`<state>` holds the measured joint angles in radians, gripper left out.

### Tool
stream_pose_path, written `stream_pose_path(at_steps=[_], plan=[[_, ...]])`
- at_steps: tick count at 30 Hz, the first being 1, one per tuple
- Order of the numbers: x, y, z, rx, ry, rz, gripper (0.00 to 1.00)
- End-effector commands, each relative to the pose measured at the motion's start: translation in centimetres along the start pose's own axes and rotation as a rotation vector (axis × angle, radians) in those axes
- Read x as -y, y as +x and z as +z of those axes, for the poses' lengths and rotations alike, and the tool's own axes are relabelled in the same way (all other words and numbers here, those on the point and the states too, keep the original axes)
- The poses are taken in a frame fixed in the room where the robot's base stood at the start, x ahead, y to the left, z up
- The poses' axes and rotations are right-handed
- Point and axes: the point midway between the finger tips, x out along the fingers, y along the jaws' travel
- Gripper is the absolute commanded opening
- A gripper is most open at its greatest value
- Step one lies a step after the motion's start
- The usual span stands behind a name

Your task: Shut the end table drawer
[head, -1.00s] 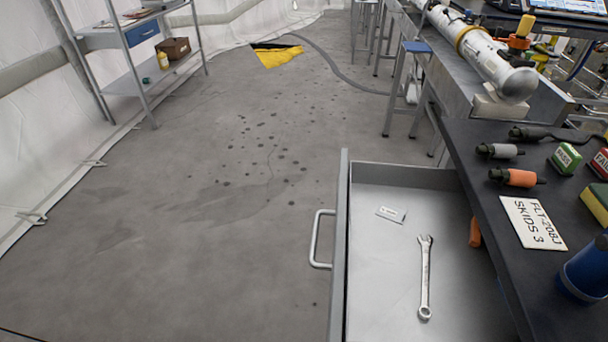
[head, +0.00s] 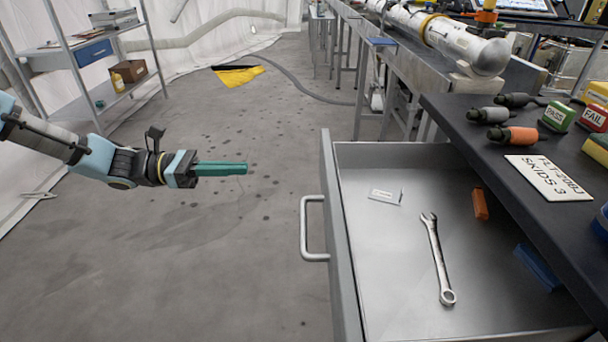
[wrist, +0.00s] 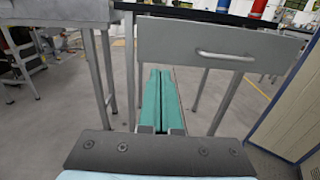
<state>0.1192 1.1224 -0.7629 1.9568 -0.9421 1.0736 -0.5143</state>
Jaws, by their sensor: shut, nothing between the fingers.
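The end table drawer (head: 380,250) is pulled open to the left of the dark tabletop in the head view. Its grey front carries a bar handle (head: 306,228). In the wrist view the drawer front (wrist: 190,48) faces me, with its handle (wrist: 226,56) right of centre. Inside lie a wrench (head: 437,258), a small white label (head: 385,196), an orange item (head: 480,204) and a blue item (head: 538,268) partly under the tabletop. My gripper (head: 245,168), with green fingers, is shut and empty. It is left of the drawer front, apart from it.
The dark end table top (head: 480,150) holds plugs, PASS and FAIL blocks and a sign (head: 548,186). A metal bench (head: 400,60) stands behind. A shelf rack (head: 95,60) is at the left. The floor left of the drawer is clear.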

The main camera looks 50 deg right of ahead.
Motion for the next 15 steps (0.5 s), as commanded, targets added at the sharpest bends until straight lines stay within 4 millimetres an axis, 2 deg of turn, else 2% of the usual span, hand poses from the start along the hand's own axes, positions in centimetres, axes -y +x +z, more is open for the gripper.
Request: stream_pose_path(at_steps=[5,15], plan=[[0.0,1.7,0.2,0.010,-0.003,-0.003,0.00],[0.0,8.5,0.2,0.006,-0.003,-0.003,0.00]])
